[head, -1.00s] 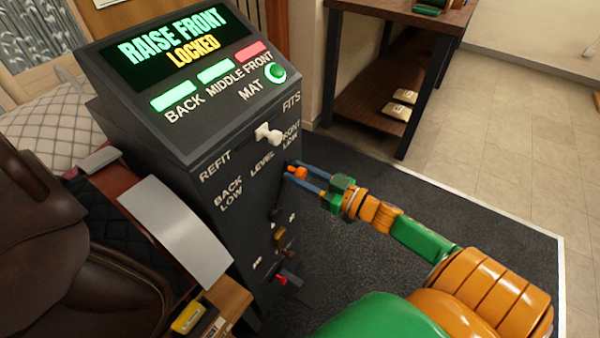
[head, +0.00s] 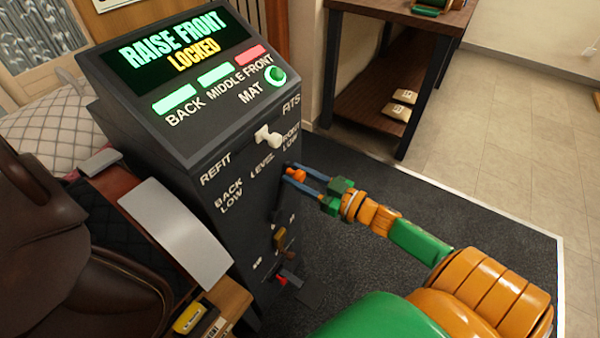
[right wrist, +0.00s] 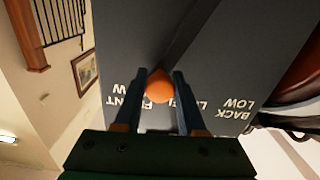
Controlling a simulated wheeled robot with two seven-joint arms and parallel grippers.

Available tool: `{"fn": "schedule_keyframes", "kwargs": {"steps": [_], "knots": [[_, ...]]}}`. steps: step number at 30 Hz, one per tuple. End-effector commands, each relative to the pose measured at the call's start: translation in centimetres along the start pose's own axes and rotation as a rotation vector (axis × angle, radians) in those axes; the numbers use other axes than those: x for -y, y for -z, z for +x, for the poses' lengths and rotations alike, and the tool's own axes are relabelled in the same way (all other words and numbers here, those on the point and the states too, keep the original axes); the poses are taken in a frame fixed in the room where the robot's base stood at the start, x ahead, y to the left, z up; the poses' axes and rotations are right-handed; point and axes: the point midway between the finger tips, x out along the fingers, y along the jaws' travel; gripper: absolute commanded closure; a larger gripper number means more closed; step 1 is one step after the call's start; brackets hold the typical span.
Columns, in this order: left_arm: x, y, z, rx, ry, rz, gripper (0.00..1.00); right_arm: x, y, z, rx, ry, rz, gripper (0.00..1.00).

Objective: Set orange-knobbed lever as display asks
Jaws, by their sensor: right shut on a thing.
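The dark console (head: 215,195) has a tilted display (head: 178,48) reading "RAISE FRONT" and "LOCKED". The orange knob (head: 297,175) of the lever stands out from the console's front face, below the "FRONT LOW" label. My right gripper (head: 297,175) is shut on the knob, with one blue finger on each side. In the right wrist view the orange knob (right wrist: 159,86) sits between the fingertips, with "LEVEL" and "FRONT LOW" partly hidden behind them. "BACK LOW" is clear to the right there. The lever's exact setting is hard to tell. My left gripper is out of view.
The BACK and MIDDLE lamps are green, the FRONT lamp (head: 250,53) red, the round MAT lamp (head: 275,74) green. A white-handled lever (head: 268,137) sits above the knob, between REFIT and FITS. A brown saddle (head: 50,250) is at left; dark floor mat lies right.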

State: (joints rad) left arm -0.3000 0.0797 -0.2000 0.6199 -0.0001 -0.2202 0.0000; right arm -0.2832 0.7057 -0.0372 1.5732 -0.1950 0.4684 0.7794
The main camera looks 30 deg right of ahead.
Motion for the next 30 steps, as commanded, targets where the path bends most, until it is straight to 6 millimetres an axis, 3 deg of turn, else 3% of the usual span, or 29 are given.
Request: {"fn": "schedule_keyframes", "kwargs": {"steps": [1,6,10,18,19,22,30], "knots": [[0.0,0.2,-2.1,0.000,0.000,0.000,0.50,0.9,1.3,-0.1,0.003,0.003,-0.046,1.00],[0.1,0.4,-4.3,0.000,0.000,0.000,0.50,4.1,1.8,-0.1,0.003,0.004,-0.274,1.00],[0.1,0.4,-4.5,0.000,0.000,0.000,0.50,5.2,1.5,-0.1,0.003,0.004,-0.367,1.00],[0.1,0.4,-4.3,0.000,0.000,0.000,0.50,5.3,1.3,-0.1,0.002,0.004,-0.381,1.00],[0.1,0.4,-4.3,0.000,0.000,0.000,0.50,5.3,1.3,0.0,0.002,0.004,-0.381,0.58],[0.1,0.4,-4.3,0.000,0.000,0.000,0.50,5.2,1.3,0.0,0.002,0.004,-0.381,0.31],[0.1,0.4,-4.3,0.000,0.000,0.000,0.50,5.2,1.4,-0.1,0.002,0.003,-0.380,0.31]]}}
